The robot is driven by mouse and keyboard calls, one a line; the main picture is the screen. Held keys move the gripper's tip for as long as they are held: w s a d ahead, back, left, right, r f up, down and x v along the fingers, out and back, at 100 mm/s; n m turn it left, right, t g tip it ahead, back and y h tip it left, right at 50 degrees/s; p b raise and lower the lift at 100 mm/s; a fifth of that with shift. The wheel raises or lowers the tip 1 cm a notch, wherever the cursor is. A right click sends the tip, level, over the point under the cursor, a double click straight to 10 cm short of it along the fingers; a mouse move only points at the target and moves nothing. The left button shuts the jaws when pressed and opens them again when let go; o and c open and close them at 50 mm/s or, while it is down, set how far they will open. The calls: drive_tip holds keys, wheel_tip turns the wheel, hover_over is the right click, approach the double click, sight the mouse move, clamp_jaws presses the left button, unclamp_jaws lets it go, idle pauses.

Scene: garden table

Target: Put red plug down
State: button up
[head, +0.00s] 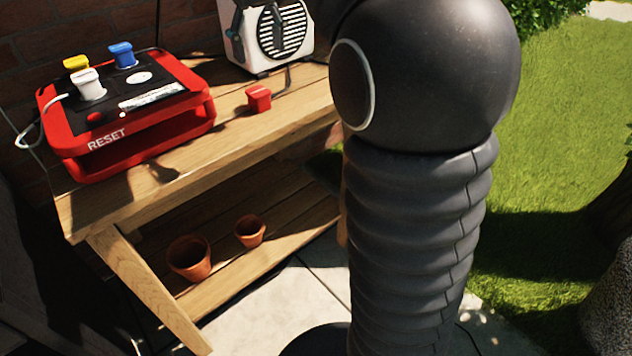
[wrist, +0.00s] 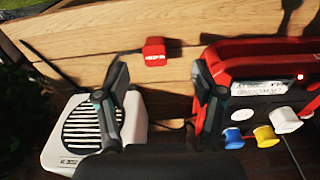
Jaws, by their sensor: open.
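The red plug (head: 259,98) lies on the wooden table, to the right of the red device in the head view. It also shows in the wrist view (wrist: 154,51), on the planks beyond my fingertips. My gripper (wrist: 160,85) is open and empty, with its fingers spread wide and apart from the plug. In the head view most of the gripper is hidden or out of frame. The red device (head: 131,157) with the RESET label carries a yellow plug (head: 76,63), a white plug (head: 88,84) and a blue plug (head: 122,54).
A white speaker-like box (head: 268,38) stands at the back of the table (head: 240,130). Two clay pots (head: 190,258) sit on the lower shelf. A brick wall is behind. Bare planks lie around the red plug, and grass is at right.

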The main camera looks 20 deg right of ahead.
drive_tip(key=s+f+m+t, duration=0.1)
drive_tip(key=s+f+t, duration=0.1)
drive_tip(key=s+f, duration=0.7)
drive_tip(key=s+f+m+t, duration=0.1)
drive_tip(key=s+f+t, duration=0.1)
drive_tip(key=s+f, duration=0.7)
drive_tip(key=s, duration=0.6)
drive_tip(key=shift+s+m, duration=0.4)
drive_tip(key=shift+d, duration=0.1)
